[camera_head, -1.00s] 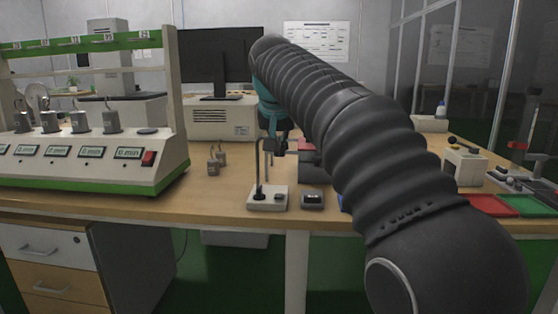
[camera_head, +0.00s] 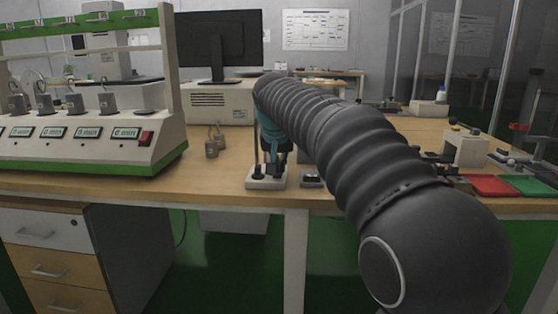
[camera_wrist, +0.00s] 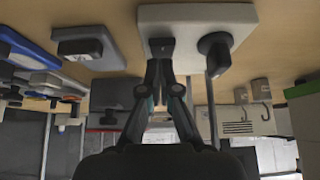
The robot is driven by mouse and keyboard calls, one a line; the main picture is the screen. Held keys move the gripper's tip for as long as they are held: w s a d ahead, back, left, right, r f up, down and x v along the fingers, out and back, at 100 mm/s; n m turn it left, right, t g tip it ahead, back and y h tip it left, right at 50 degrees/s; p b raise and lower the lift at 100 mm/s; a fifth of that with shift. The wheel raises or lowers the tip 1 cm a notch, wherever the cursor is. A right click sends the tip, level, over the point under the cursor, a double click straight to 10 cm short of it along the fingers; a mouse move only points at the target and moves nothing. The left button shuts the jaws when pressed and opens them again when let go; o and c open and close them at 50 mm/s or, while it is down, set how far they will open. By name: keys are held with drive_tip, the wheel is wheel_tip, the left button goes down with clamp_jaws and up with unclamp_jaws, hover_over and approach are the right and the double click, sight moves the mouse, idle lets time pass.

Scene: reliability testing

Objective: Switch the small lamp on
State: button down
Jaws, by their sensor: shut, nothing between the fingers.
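The small lamp has a white base (camera_head: 254,184) near the front edge of the table, with a thin dark upright stem (camera_head: 257,150). In the wrist view its white base (camera_wrist: 240,14) is at the top, with the round black stem foot (camera_wrist: 214,46) and a dark switch block (camera_wrist: 160,43). My gripper (camera_head: 279,170) is low over the right part of the base. In the wrist view the closed fingertips (camera_wrist: 164,54) are at the switch block; I cannot tell if they touch or press it. The lamp's head is not clear, nor whether it is lit.
A small dark-topped box (camera_head: 311,180) stands just right of the lamp. Metal weights with hooks (camera_head: 212,148) stand behind left. A large tester (camera_head: 90,145) fills the left. Red (camera_head: 490,185) and green trays lie at right.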

sight(280, 174)
drive_tip(key=shift+w+g+p, duration=0.1)
drive_tip(key=shift+g+p, duration=0.2)
drive_tip(key=shift+p, duration=0.95)
drive_tip(key=shift+f, duration=0.25)
drive_tip(key=shift+s+b, duration=0.2)
drive_tip(key=shift+b, duration=0.1)
drive_tip(key=shift+s+r, duration=0.15)
drive_tip(key=shift+s, duration=0.5)
drive_tip(key=r+p, duration=0.4)
drive_tip(key=shift+w+r+p, duration=0.35)
drive_tip(key=shift+w+r, duration=0.05)
drive_tip(key=v, duration=0.9)
drive_tip(key=shift+s, duration=0.4)
